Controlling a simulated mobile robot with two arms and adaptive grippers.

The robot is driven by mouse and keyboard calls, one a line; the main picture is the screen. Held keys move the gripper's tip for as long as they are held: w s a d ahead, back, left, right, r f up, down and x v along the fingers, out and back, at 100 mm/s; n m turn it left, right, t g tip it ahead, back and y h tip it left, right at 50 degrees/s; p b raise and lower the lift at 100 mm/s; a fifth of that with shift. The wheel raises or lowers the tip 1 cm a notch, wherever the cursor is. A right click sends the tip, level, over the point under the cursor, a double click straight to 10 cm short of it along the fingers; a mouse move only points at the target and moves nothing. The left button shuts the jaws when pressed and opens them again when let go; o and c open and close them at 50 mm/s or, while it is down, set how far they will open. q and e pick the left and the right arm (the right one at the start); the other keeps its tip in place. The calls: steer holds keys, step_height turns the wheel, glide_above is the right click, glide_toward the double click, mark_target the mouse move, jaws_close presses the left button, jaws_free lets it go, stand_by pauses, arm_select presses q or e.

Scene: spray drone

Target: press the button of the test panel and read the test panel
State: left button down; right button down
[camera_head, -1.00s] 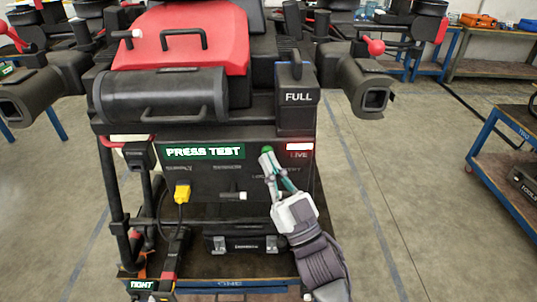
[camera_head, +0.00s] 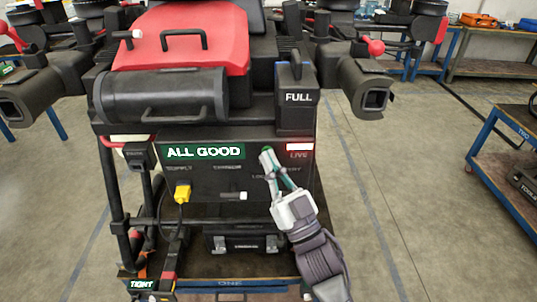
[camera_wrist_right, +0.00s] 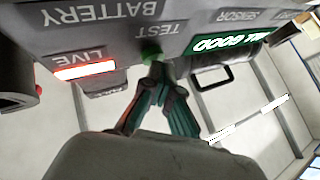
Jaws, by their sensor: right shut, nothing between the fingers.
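The test panel (camera_head: 215,178) is a dark box on the front of the drone, with a green display (camera_head: 205,152) that reads "ALL GOOD". A lit red-and-white "LIVE" lamp (camera_head: 299,147) is at its upper right. My right gripper (camera_head: 266,154) is shut and empty, its fingertips at the green button (camera_wrist_right: 151,50) under the "TEST" label. In the right wrist view the fingertips (camera_wrist_right: 156,66) appear to touch the button and partly cover it. How far the button is pressed in cannot be told. My left gripper is not in view.
A yellow plug (camera_head: 183,192) with a cable sits at the panel's left. A black case (camera_head: 240,243) lies below on the blue-framed cart (camera_head: 226,284). A "FULL" tank (camera_head: 298,98) stands above right. Floor (camera_head: 420,200) is clear to the right.

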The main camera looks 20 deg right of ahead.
steer(key=shift+s+a, duration=0.1)
steer(key=shift+s, duration=0.25)
steer(key=s+a, duration=0.1)
steer(key=s, duration=0.4)
steer(key=shift+s+a, duration=0.35)
steer(key=shift+s, duration=0.05)
stand_by(0.6)
